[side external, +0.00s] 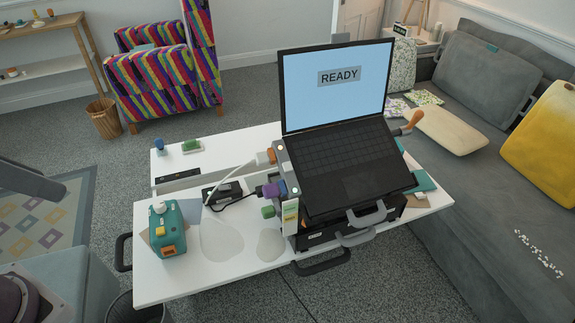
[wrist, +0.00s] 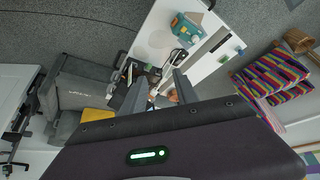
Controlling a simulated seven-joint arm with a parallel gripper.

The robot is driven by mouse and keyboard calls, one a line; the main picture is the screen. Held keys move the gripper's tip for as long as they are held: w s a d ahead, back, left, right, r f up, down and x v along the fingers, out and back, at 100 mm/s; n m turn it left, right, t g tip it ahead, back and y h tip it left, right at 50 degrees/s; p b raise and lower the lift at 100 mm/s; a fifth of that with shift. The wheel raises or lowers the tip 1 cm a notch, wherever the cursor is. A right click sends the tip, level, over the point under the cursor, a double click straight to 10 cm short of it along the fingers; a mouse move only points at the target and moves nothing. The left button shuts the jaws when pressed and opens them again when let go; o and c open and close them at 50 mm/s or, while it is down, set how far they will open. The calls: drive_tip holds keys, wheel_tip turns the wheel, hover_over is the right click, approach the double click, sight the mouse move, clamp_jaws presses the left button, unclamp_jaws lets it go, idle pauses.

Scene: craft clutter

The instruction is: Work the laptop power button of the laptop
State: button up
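The laptop (side external: 345,165) stands open on top of a dark case on the white table in the side external view. Its lit screen (side external: 335,100) reads "READY". The dark keyboard deck faces up and towards the camera. I cannot make out the power button at this size. My gripper (wrist: 158,78) shows in the wrist view with its two grey fingers apart and nothing held between them. It is above and away from the table. The fingers cover part of the dark items on the table, and I cannot pick out the laptop there.
A teal device (side external: 167,228) stands at the table's front left. A black box with a cable (side external: 222,194), a purple knob (side external: 270,190) and a green knob (side external: 268,211) are left of the laptop. An orange-handled tool (side external: 412,121) sticks out at right. A grey sofa (side external: 480,140) stands beside the table.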

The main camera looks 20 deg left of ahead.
clamp_jaws()
idle(1.5)
